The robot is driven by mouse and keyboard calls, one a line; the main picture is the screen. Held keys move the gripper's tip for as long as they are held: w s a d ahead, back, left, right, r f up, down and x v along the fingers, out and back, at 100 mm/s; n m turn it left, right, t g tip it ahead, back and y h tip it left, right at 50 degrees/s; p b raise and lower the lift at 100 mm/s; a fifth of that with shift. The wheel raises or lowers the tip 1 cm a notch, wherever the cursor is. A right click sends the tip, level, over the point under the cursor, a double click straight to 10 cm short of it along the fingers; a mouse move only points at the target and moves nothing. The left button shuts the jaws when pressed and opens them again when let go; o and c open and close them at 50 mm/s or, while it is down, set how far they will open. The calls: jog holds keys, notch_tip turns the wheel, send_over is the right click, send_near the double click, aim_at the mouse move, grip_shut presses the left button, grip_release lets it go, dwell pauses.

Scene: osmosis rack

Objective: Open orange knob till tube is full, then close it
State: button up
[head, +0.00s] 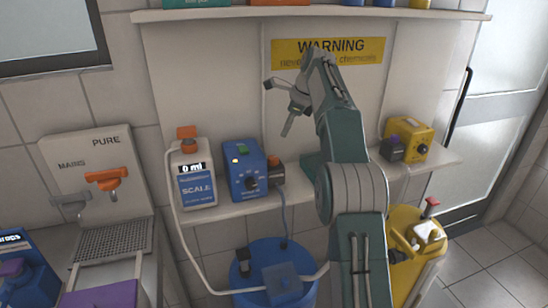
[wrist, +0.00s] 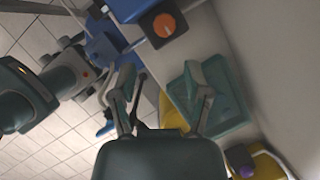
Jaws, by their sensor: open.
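An orange tap knob (head: 106,179) is on the panel marked PURE at the left of the head view, beside a grey tap (head: 70,205) marked MAINS. A white container marked SCALE (head: 195,180) stands on the shelf with an orange piece (head: 187,132) on top; its display reads 0 ml. A pale tube (head: 177,235) runs down from its top. My gripper (head: 279,108) is open and empty, raised before the back panel, right of the container and apart from it. In the wrist view my gripper (wrist: 165,92) has its fingers spread with nothing between them.
A yellow box (head: 408,140) is at the right. Blue (head: 270,255) and yellow (head: 425,265) barrels stand below. A drain grid (head: 115,238) lies under the taps.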

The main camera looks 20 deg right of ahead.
aim_at(274, 157)
jog(key=shift+m, duration=0.4)
jog(key=x, duration=1.1)
jog(key=shift+w+d+f, duration=0.25)
jog(key=shift+d+f, duration=0.05)
jog(key=shift+f, duration=0.1)
grip_shut()
